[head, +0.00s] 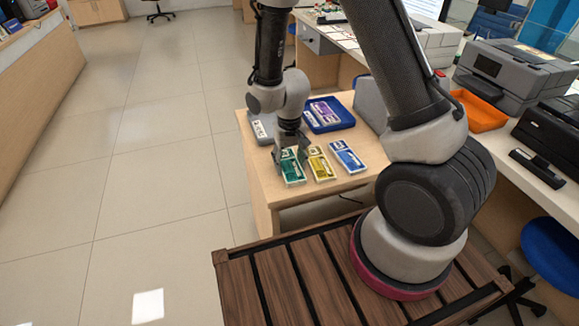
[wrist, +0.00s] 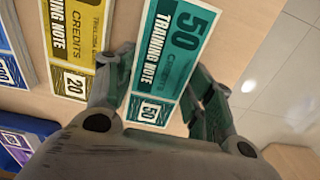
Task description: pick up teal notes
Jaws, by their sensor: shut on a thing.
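The teal notes (head: 292,172) lie flat on the wooden side table (head: 262,185), at the left end of a row of note bundles. In the wrist view the teal notes (wrist: 168,60) show "50" and "TRAINING NOTE" and run up between my fingers. My gripper (head: 289,156) is low over the table with its fingers around the bundle's near end in the wrist view (wrist: 165,100). It is shut on the teal notes, one finger along each long side. The bundle appears still at table height; I cannot tell whether it touches the top.
Yellow notes (head: 321,165) and blue notes (head: 347,157) lie just right of the teal ones. A blue tray (head: 345,113) with purple notes (head: 325,112) stands behind. A grey device (head: 262,127) is at the table's back left. An orange tray (head: 481,113) and printers are on the right counter.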

